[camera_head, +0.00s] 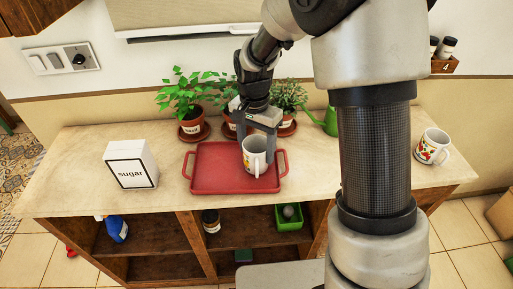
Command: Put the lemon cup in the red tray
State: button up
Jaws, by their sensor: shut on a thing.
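A white cup (253,158) is held in my gripper (259,133), with its handle toward the camera. I cannot make out a lemon print on the side facing me. The gripper is shut on it from above. The cup is upright over the right part of the red tray (210,172); I cannot tell for sure whether its base touches the tray. The tray lies on the shelf top, with a handle at each side. Another white mug (428,154) with a red and yellow print stands at the right end of the shelf top, tilted in the picture.
A sugar box (130,166) stands left of the tray. Potted plants (187,101) line the back, with a green watering can (329,122) to their right. Lower shelves hold a blue bottle (116,229) and a green bin (290,223). The tray's left part is bare.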

jog(key=o, duration=1.2)
jog(key=shift+f, duration=0.1)
jog(key=shift+o, duration=0.2)
notch_tip(320, 180, up, 12)
jog(key=p, duration=0.2)
jog(key=s+d+r+n+t, duration=0.3)
jog(key=s+d+r, duration=0.1)
jog(key=s, duration=0.6)
jog(key=s+d+r+n+t, duration=0.2)
jog(key=s+d+r+n, duration=0.2)
jog(key=s, duration=0.6)
jog(key=shift+d+r+t, duration=0.4)
jog(key=shift+d+r, duration=0.1)
jog(key=shift+r, duration=0.45)
